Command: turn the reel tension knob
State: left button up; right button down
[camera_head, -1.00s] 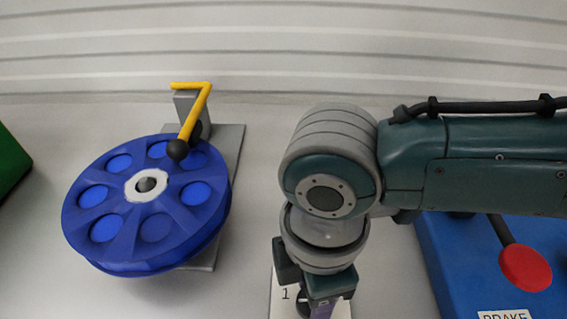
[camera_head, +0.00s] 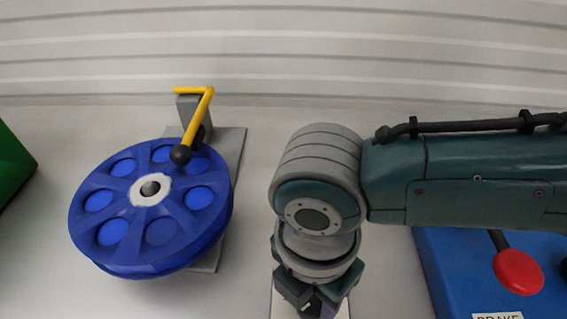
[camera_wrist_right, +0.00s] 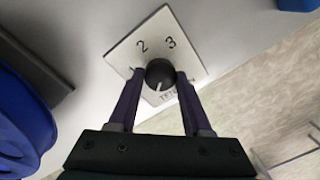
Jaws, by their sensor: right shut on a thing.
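The tension knob (camera_wrist_right: 158,72) is a round dark knob with a white pointer line, on a white square plate (camera_wrist_right: 184,42) marked with numbers, 2 and 3 clearly readable. The pointer line lies on the knob's side nearest the wrist. My right gripper (camera_wrist_right: 159,80) has its two purple fingers closed on opposite sides of the knob. In the head view my right gripper (camera_head: 318,306) is at the bottom edge, above the plate (camera_head: 285,304), and hides the knob. My left gripper is not in view.
A blue reel (camera_head: 150,225) with a yellow crank (camera_head: 197,118) stands left of my right arm. A blue box (camera_head: 450,270) with a red-ended brake lever (camera_head: 518,272) is on the right. A green block (camera_head: 12,165) sits at the far left edge.

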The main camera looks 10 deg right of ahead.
dwell(0.4)
jog(key=shift+c, duration=1.7)
grip_release()
notch_tip(320, 180, up, 10)
jog(key=p, duration=0.2)
jog(key=shift+w+a, duration=0.2)
